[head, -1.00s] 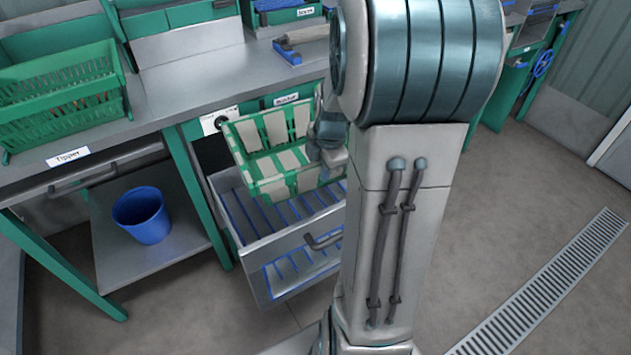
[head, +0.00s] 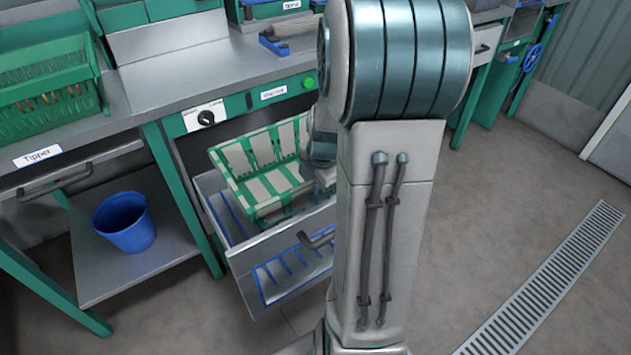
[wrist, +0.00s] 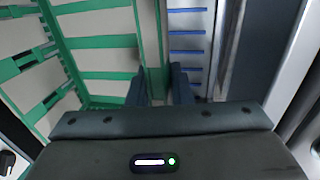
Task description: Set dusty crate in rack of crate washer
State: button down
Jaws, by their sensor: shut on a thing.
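The dusty crate (head: 262,172), green with pale beige patches, is tilted over the pulled-out washer drawer, partly inside its opening. The crate washer's drawer (head: 262,247) has grey metal walls and a rack of blue strips (head: 290,275) in its bottom. In the wrist view my gripper (wrist: 160,88) is shut on the crate's green wall (wrist: 152,50), one dark finger on each side. The blue-striped rack (wrist: 187,50) shows to the right of that wall. My arm hides the crate's right end in the head view. I cannot tell whether the crate touches the rack.
The washer's dial (head: 206,117) and green button (head: 308,83) are on the panel above the drawer. A green crate (head: 45,95) stands on the tipper bench at left. A blue bucket (head: 125,222) sits on the shelf below. The floor at right is clear.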

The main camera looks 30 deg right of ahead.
jog(key=s+b+x, duration=0.2)
jog(key=b+x, duration=0.7)
jog(key=x, duration=0.2)
jog(key=shift+f, duration=0.25)
jog(key=shift+s+f+b, duration=0.1)
jog(key=shift+f+b, duration=0.5)
dwell(0.9)
jog(key=c, duration=1.3)
grip_release()
jog(key=shift+c, duration=1.2)
jog(key=shift+w+r+p+v, duration=0.1)
jog(key=shift+w+p+v, duration=0.4)
jog(key=shift+p+v, duration=1.7)
jog(key=shift+w+r+p+v, duration=0.1)
jog(key=shift+w+p+v, duration=0.45)
jog(key=shift+p+v, duration=1.65)
jog(key=shift+w+r+p+v, duration=0.15)
jog(key=shift+w+p+v, duration=0.35)
jog(key=shift+p+v, duration=1.65)
jog(key=shift+b+v, duration=0.8)
jog(key=shift+b, duration=0.1)
